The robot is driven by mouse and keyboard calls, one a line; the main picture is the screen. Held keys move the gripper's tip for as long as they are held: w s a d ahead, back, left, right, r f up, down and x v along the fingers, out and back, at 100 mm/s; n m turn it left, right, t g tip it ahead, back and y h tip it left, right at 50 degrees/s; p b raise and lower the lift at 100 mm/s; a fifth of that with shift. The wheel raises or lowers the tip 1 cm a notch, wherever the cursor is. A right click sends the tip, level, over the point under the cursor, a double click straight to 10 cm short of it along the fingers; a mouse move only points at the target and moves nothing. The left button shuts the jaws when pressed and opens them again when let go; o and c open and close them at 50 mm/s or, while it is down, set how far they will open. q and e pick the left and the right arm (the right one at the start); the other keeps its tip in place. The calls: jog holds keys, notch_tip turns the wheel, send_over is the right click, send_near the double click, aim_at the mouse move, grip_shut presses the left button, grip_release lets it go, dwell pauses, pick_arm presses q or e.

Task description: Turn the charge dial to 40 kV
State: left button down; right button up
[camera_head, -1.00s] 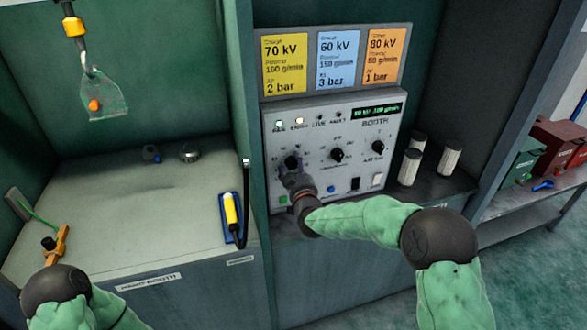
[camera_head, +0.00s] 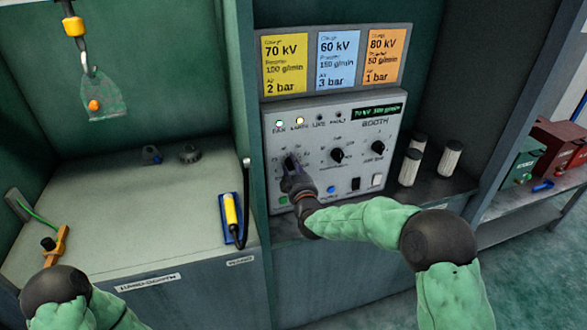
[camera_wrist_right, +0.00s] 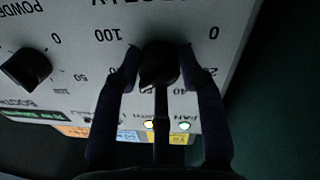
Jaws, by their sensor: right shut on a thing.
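The charge dial (camera_head: 290,163) is the leftmost black knob on the grey control panel (camera_head: 350,184). My right gripper (camera_head: 290,172) reaches it from the front and partly covers it. In the right wrist view the gripper (camera_wrist_right: 158,68) has a finger on each side of the dark dial (camera_wrist_right: 157,66), shut on it. Scale numbers 0, 40 and 100 show around the dial there. The panel's display (camera_head: 379,111) seems to read 70 kV, with the rest blurred. My left arm shows at the lower left, but its gripper is not in view.
Two more knobs (camera_head: 337,155) (camera_head: 377,147) sit to the right on the panel. Yellow, blue and orange cards (camera_head: 334,60) stand above it. White cylinders (camera_head: 450,158) stand right of the panel. A yellow-handled tool (camera_head: 231,212) lies on the left bench.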

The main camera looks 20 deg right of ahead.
jog(key=n, duration=0.4)
jog(key=shift+f+n, duration=0.2)
jog(key=shift+n, duration=0.2)
jog(key=n+b, duration=0.1)
jog(key=n, duration=0.3)
jog(key=shift+d+t+y, duration=0.1)
jog(key=shift+t+y, duration=0.2)
jog(key=n, duration=0.4)
jog(key=shift+n+y, duration=0.3)
jog(key=shift+y, duration=0.1)
jog(key=shift+n+b, duration=0.5)
jog(key=shift+n, duration=1.3)
jog(key=o, duration=1.1)
jog(key=shift+d, duration=0.1)
jog(key=shift+o, duration=0.2)
jog(key=shift+r, duration=0.1)
